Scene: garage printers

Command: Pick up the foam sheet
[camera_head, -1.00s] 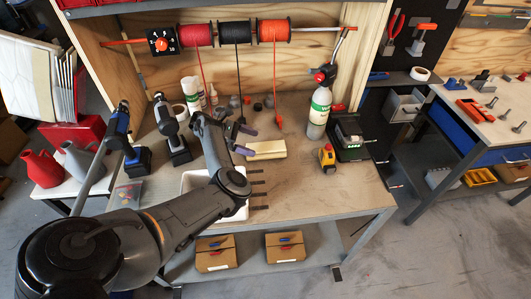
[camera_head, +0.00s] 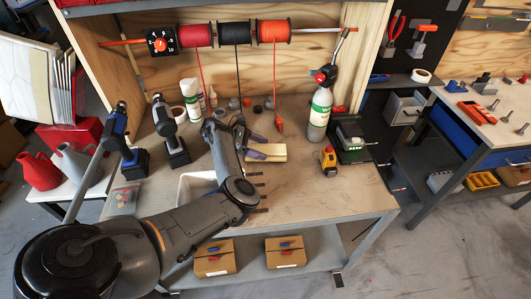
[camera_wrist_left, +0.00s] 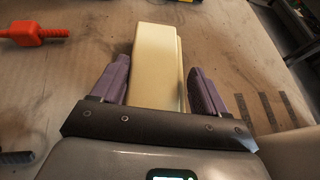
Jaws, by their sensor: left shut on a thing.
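The foam sheet (camera_head: 279,152) is a pale cream, long flat block on the workbench, right of the white tray in the head view. In the left wrist view the foam sheet (camera_wrist_left: 157,50) runs lengthwise away from the palm. My left gripper (camera_head: 264,147) is over its near-left end, with one purple finger along each long side. I cannot tell any clearance under the sheet. My right gripper is not in view.
On the workbench (camera_head: 320,195) stand a white-and-green bottle (camera_head: 319,115) and a yellow-red tool (camera_head: 328,160) to the right. A white tray (camera_head: 193,187) lies partly under my left arm. Filament spools (camera_head: 235,34) hang behind. The bench front right is clear.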

